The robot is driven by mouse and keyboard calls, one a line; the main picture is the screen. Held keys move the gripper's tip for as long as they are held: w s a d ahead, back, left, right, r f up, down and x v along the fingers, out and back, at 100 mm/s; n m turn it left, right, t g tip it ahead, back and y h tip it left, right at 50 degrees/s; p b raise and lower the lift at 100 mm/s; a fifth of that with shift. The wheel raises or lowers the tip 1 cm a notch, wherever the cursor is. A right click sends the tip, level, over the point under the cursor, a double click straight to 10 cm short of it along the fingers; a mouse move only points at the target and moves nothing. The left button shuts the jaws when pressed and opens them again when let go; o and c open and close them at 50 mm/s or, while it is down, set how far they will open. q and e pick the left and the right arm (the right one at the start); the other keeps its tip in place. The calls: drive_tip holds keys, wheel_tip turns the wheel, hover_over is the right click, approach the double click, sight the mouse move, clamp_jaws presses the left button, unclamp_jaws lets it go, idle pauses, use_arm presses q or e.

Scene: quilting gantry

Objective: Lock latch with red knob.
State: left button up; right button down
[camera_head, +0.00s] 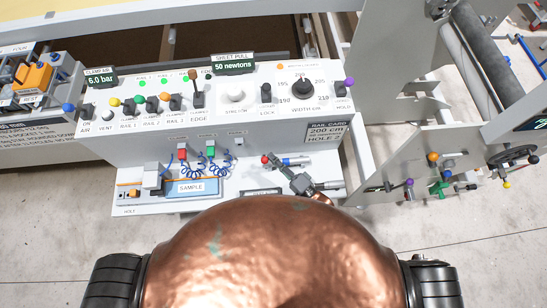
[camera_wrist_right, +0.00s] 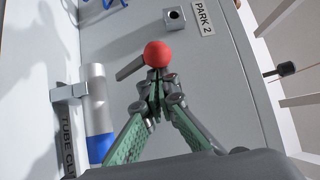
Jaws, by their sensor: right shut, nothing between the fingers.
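The red knob (camera_wrist_right: 158,54) is a round ball in the right wrist view, with a short grey lever (camera_wrist_right: 130,68) reaching left from beside it. In the head view the red knob (camera_head: 265,159) is small, at the panel's lower ledge. My right gripper (camera_wrist_right: 158,84) is shut and empty, its fingertips together just below the knob in the wrist view. I cannot tell if they touch it. In the head view my right gripper (camera_head: 276,167) is to the right of the knob. The latch's mount is partly hidden behind the fingers. My left gripper is not in view.
A grey tube with a blue end (camera_wrist_right: 98,115) is clamped left of the fingers. A square socket (camera_wrist_right: 174,18) sits beside the PARK 2 label (camera_wrist_right: 203,17). The sample block (camera_head: 191,188) and coiled blue hoses (camera_head: 222,171) lie left along the ledge.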

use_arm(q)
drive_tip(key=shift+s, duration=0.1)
use_arm(e)
drive_tip(key=v, duration=1.2)
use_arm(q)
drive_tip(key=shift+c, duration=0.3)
